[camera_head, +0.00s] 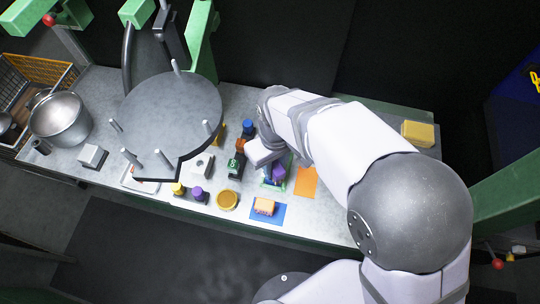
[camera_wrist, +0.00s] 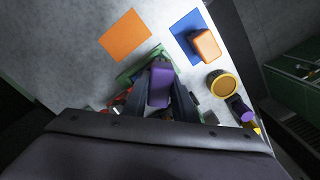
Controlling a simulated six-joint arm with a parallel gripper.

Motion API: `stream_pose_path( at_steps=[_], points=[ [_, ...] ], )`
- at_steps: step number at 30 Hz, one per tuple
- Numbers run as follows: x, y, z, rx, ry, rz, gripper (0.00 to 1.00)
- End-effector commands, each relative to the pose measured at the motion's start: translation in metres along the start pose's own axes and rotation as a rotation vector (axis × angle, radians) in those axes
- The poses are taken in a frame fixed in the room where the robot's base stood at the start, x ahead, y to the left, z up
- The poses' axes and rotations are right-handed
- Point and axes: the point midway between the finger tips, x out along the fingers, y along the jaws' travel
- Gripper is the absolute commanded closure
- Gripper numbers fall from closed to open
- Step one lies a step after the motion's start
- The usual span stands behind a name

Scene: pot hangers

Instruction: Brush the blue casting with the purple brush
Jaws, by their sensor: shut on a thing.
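My gripper (camera_wrist: 158,88) is shut on the purple brush (camera_wrist: 160,84). In the head view the purple brush (camera_head: 278,172) shows below my wrist, over or inside a green-edged holder (camera_head: 276,186). That holder also shows around the fingers in the wrist view (camera_wrist: 137,72); I cannot tell whether the brush touches it. No blue casting can be identified for sure. A small blue-topped piece (camera_head: 248,126) stands left of my wrist in the head view. A flat blue square (camera_head: 277,219) lies near the front edge with an orange block (camera_head: 264,206) on it.
A flat orange square (camera_head: 306,181) lies right of the holder. A round yellow dish (camera_head: 227,200), a purple-topped piece (camera_head: 197,193) and a dark green piece (camera_head: 236,168) stand left. A large grey disc (camera_head: 172,110) with pegs overhangs the table. A metal pot (camera_head: 60,119) is far left.

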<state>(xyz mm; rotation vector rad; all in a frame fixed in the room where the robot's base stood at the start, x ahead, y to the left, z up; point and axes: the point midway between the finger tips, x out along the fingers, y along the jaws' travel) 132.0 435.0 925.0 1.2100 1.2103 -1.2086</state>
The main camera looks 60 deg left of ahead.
Motion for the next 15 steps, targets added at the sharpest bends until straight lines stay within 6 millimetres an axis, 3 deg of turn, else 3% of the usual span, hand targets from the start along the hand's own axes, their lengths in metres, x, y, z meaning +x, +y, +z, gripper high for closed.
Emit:
stream_pose_path(
  at_steps=[7,15],
  points=[
    [0.0,0.017,0.017,0.001,-0.003,0.0,0.96],
    [-0.001,-0.002,-0.001,-0.003,-0.003,0.0,0.96]
  ],
)
